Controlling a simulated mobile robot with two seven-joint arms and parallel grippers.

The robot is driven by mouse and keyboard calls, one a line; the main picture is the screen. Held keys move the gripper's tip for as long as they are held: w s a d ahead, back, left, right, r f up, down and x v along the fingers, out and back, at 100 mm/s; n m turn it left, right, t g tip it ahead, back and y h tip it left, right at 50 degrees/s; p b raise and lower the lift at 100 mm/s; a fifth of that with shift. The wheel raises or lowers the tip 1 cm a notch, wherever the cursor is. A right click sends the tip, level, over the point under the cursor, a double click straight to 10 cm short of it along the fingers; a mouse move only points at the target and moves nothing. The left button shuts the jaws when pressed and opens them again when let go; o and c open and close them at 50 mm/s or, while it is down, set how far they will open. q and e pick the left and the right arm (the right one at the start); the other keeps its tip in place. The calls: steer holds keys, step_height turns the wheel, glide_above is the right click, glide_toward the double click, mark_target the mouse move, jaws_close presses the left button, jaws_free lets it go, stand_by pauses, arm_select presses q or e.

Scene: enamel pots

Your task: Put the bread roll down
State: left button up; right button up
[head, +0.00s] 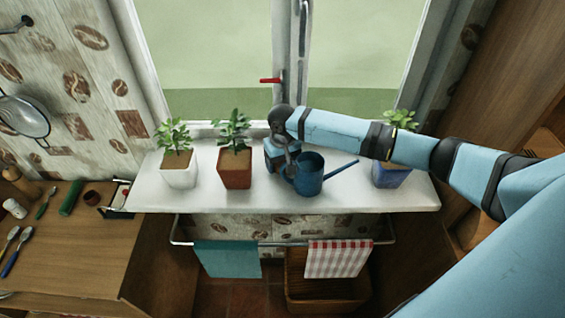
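No bread roll shows in the head view. My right arm reaches in from the right across the white windowsill (345,200). My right gripper (289,170) points down at the handle side of a blue watering can (309,178), whose spout points right. The can appears upright at the sill. The fingers are small and dark against the handle, and I cannot tell whether they are closed on it. My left gripper is out of view.
Potted plants stand in a white pot (178,172), a red pot (235,168) and a blue pot (390,175), the last partly behind my arm. Below hang a teal towel (227,258) and a checked towel (337,258). A wooden counter (75,255) with utensils is at left.

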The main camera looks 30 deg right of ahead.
steer(key=shift+f, duration=0.3)
steer(key=o, duration=0.9)
steer(key=shift+f, duration=0.1)
